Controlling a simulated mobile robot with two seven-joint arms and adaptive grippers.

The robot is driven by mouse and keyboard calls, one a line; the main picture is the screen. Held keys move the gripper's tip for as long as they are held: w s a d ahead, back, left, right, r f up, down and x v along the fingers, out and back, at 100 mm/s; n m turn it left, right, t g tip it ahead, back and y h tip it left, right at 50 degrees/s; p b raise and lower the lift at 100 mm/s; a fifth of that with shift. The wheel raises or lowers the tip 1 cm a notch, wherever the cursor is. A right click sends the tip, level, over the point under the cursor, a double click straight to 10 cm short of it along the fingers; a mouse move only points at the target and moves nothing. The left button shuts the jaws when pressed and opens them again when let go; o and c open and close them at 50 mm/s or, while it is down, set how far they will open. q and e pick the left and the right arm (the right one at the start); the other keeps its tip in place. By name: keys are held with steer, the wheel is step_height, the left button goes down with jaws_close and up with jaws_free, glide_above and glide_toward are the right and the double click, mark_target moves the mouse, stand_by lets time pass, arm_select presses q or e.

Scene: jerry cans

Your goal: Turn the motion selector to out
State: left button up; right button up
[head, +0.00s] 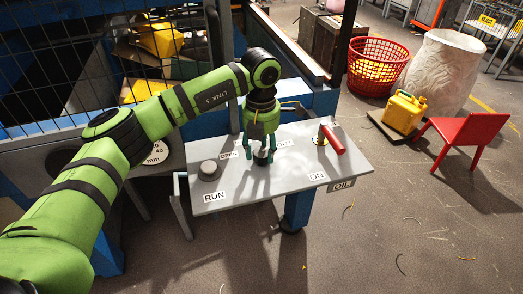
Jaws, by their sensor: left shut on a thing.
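My left gripper (259,160) reaches down from above onto the grey control panel (250,192). Its fingers are shut on a small dark knob, the motion selector (263,158), which is mostly hidden between them. Small white labels stand on the panel on both sides of the knob, one to its left (228,155) and one to its right (284,143). Their lettering is too small to read surely, and the knob's pointing direction cannot be told. My right gripper is not in view.
A grey round button (209,170) sits near the RUN label (215,197). A wire mesh fence (60,60) is behind my arm. A yellow jerry can (403,112) and red chair (468,134) stand farther right.

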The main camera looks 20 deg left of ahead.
mark_target(260, 154)
arm_select(q)
steer(key=shift+s+f, duration=0.25)
steer(key=shift+s, duration=0.05)
steer(key=o, duration=1.1)
steer(key=shift+c, duration=0.2)
steer(key=shift+r, duration=0.1)
steer(key=shift+s+r, duration=0.1)
steer(key=shift+r, duration=0.1)
steer(key=shift+w+r, duration=0.2)
step_height(260, 154, up, 12)
steer(key=shift+s+f, duration=0.15)
steer(key=shift+f, duration=0.1)
